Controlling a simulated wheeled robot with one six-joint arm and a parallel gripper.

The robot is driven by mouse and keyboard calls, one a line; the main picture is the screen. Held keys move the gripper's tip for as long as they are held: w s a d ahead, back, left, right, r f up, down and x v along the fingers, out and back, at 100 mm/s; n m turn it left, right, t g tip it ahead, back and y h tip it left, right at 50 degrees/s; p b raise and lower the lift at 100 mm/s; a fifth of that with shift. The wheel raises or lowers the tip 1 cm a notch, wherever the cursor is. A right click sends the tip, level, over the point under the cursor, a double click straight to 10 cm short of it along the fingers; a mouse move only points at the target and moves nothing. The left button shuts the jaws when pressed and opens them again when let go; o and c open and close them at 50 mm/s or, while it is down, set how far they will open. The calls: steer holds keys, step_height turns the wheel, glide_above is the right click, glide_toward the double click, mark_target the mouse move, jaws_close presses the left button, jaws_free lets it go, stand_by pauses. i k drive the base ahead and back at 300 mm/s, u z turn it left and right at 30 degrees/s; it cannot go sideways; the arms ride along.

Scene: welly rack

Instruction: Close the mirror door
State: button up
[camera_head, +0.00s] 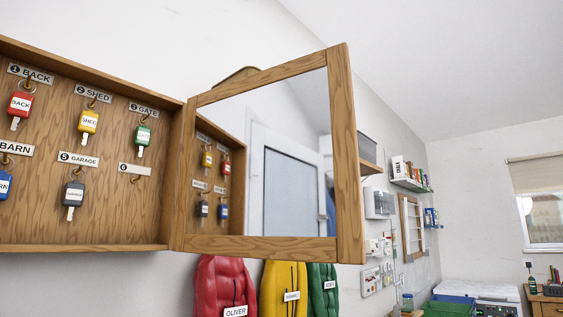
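The mirror door (338,160) is a wooden frame around a mirror pane (285,165). It stands open, swung out from the right side of a shallow wooden key cabinet (90,245) on the wall. A curved wooden piece (237,76) shows at its top edge. The cabinet's inside is exposed, with several labelled hooks holding coloured key tags, such as a red one (21,104) and a yellow one (89,122). The mirror reflects some keys and a pale door. My gripper is not in view.
Red (222,285), yellow (284,288) and green (322,289) garments with name labels hang below the door. Wall shelves and boxes (380,204) line the wall beyond it. A green crate (449,306) and a wooden desk (547,303) stand at the lower right.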

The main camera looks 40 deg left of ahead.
mark_target(269, 168)
steer(key=i, duration=3.5)
steer(key=u, duration=4.9)
steer(key=k, duration=0.35)
steer(key=z, duration=0.25)
